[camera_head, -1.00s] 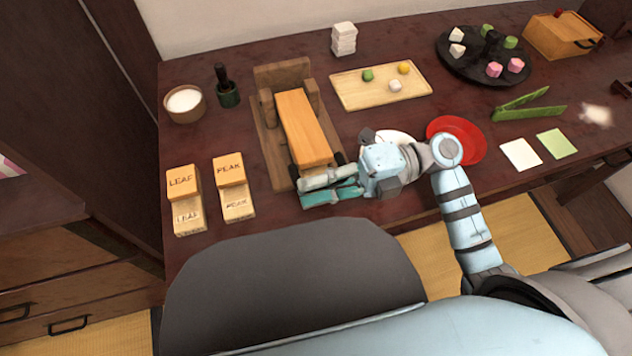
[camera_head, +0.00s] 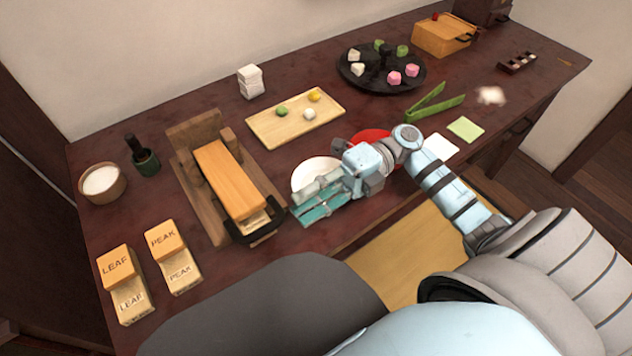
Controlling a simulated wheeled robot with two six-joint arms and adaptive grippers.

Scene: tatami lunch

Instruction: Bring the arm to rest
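My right arm comes in from the lower right. Its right gripper (camera_head: 297,204) hangs over the table's front part, in front of a white plate (camera_head: 312,171) and to the right of the wooden press (camera_head: 184,143). No object shows in the gripper. Its fingers lie close together in this view, and I cannot tell whether they are open or shut. My forearm and wrist partly hide the plate and a red dish (camera_head: 370,136). My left gripper is not in view.
An orange wooden block (camera_head: 228,177) lies in the press, with a black handle (camera_head: 257,228) in front. Stamped LEAF and PEAK blocks (camera_head: 166,239) stand front left. A wooden board (camera_head: 270,130), dark round tray (camera_head: 360,82) and green tongs (camera_head: 437,106) lie farther back.

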